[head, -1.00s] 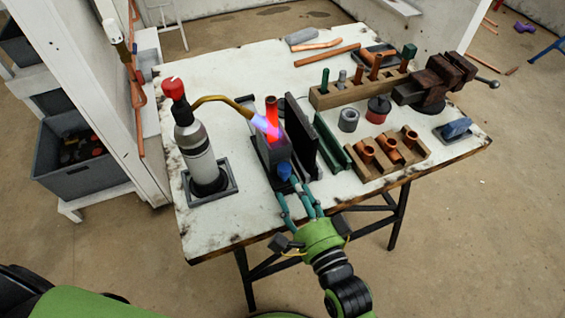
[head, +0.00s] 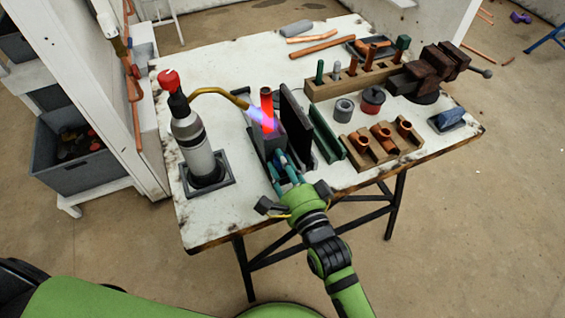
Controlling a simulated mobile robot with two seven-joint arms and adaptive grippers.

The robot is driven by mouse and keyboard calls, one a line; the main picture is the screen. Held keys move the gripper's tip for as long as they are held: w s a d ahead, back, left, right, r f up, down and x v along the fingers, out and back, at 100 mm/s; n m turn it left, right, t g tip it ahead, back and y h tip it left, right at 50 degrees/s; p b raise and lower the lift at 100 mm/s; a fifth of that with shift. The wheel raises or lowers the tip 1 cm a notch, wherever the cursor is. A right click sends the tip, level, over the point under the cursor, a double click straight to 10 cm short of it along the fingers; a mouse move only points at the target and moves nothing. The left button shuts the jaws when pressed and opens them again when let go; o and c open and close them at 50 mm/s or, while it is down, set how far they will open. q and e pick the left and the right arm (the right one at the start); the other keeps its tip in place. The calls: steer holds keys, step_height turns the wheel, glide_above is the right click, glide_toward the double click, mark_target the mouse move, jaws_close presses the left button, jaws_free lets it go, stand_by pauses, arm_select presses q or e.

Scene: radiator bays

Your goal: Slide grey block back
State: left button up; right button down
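The grey block (head: 267,142) stands on the near left part of the white table, left of an upright dark panel (head: 296,126). A glowing orange-red copper pipe (head: 266,104) stands upright at the block, in the torch's blue-violet flame (head: 263,119). A small blue part shows low on the block's near side, partly covered by my fingers. My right gripper (head: 282,166) reaches from the front with its teal fingers at that blue part. Whether they are closed on it is not clear. My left gripper is out of view.
A torch bottle (head: 194,142) with a red knob stands in a dark tray to the left, its brass nozzle beside the pipe. A green bar (head: 328,134), wooden fitting holder (head: 383,147) and vise (head: 437,66) are to the right. The far left tabletop is clear.

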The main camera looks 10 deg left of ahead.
mark_target(274, 148)
steer(key=shift+r+b+x, duration=0.15)
steer(key=shift+b+x, duration=0.1)
steer(key=shift+x, duration=1)
steer(key=shift+r+b+x, duration=0.15)
steer(key=shift+b+x, duration=0.1)
steer(key=shift+x, duration=1)
steer(key=shift+r, duration=0.1)
steer(key=c, duration=1)
jaws_free()
steer(key=shift+s, duration=0.1)
steer(key=shift+d+f, duration=0.1)
steer(key=shift+f, duration=0.1)
steer(key=shift+s+d, duration=0.15)
steer(key=shift+s, duration=0.1)
steer(key=v, duration=1.1)
steer(key=shift+s+d, duration=0.1)
steer(key=shift+s, duration=0.05)
